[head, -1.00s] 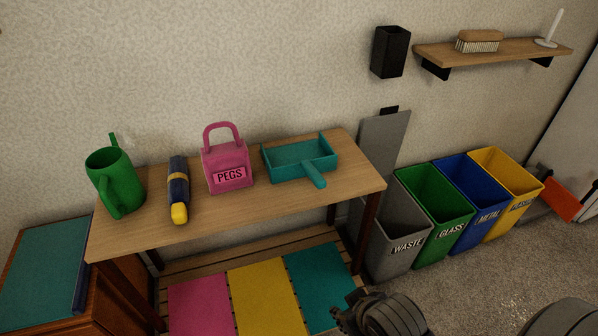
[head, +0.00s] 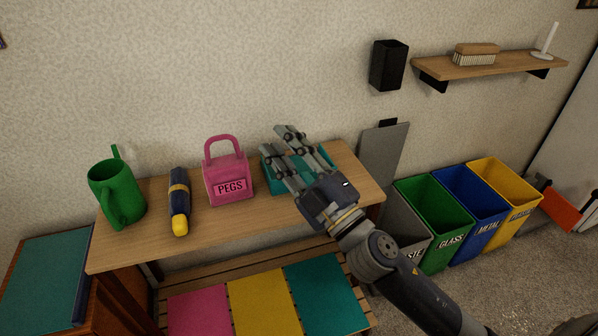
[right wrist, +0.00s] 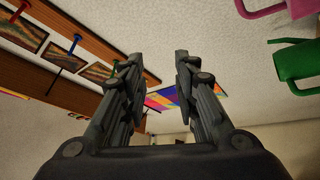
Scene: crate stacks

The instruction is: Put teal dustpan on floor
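The teal dustpan (head: 271,183) lies on the wooden table at its right end, beside the pink pegs basket. My right gripper (head: 278,146) is in front of it in the head view and hides most of it, including the handle. The two fingers are spread apart, with nothing seen between them in the right wrist view (right wrist: 159,75). The dustpan does not show in that wrist view, and I cannot tell whether the gripper touches it. The speckled grey floor (head: 510,285) shows at the lower right. My left gripper is out of view.
The table (head: 235,222) also bears a green watering can (head: 118,192), a dark blue and yellow flashlight (head: 179,200) and the pink pegs basket (head: 228,178). A slatted lower shelf (head: 220,262) carries coloured panels. Several sorting bins (head: 440,235) stand at the right.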

